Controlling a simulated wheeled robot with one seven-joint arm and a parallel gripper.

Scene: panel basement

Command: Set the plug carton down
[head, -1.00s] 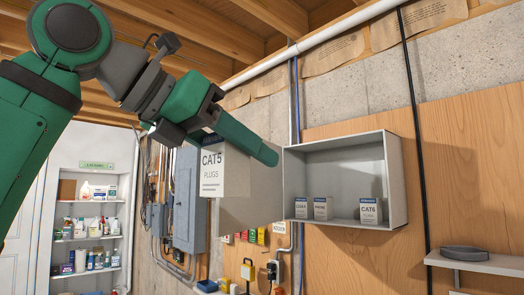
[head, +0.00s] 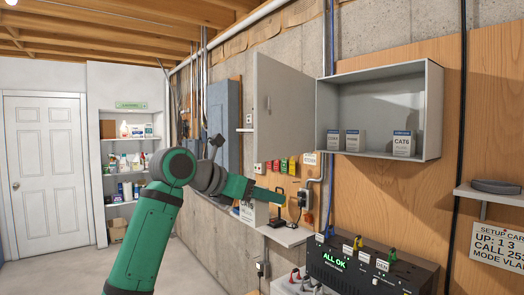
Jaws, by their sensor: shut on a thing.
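The plug carton (head: 247,213), white with print on its front, is low in the middle of the head view, partly hidden behind my gripper. My gripper (head: 268,196) is shut on it, with a green finger across its upper part. The carton is at the left end of a small pale wall shelf (head: 287,236). I cannot tell whether its base touches the shelf.
An open grey wall cabinet (head: 434,110) holds several small cartons, including a CAT6 carton (head: 403,143). Its door (head: 283,105) swings out to the left. A black device reading ALL OK (head: 350,270) stands below right. Tools and a black plug-in unit (head: 306,199) are near the shelf.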

